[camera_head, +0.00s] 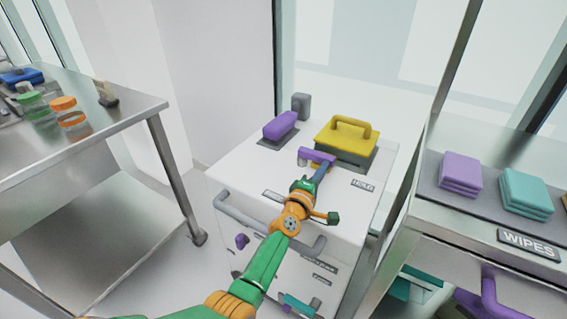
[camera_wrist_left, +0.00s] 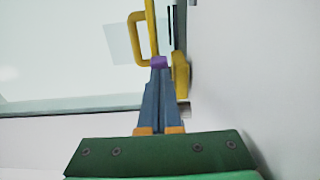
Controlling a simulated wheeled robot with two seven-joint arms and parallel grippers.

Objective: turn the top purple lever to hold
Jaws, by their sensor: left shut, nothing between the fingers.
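The top purple lever (camera_head: 317,156) is a short bar on the white top of the cabinet (camera_head: 240,183), in front of the yellow block. A label reading HOLD (camera_head: 363,185) is to its right. My left gripper (camera_head: 321,170) is shut, with its blue-grey fingertips at the lever and nothing between them. The fingers hide part of the lever; I cannot tell whether they touch it. In the left wrist view the closed fingers (camera_wrist_left: 160,75) end at a small purple patch of the lever (camera_wrist_left: 159,62). My right gripper is not in view.
Behind the lever is a yellow block with a handle (camera_head: 346,140). A purple block (camera_head: 280,126) and grey post (camera_head: 301,105) stand left. A grey rail (camera_head: 237,212) runs along the cabinet front. A steel table (camera_head: 100,120) is left; a wipes counter (camera_head: 432,205) is right.

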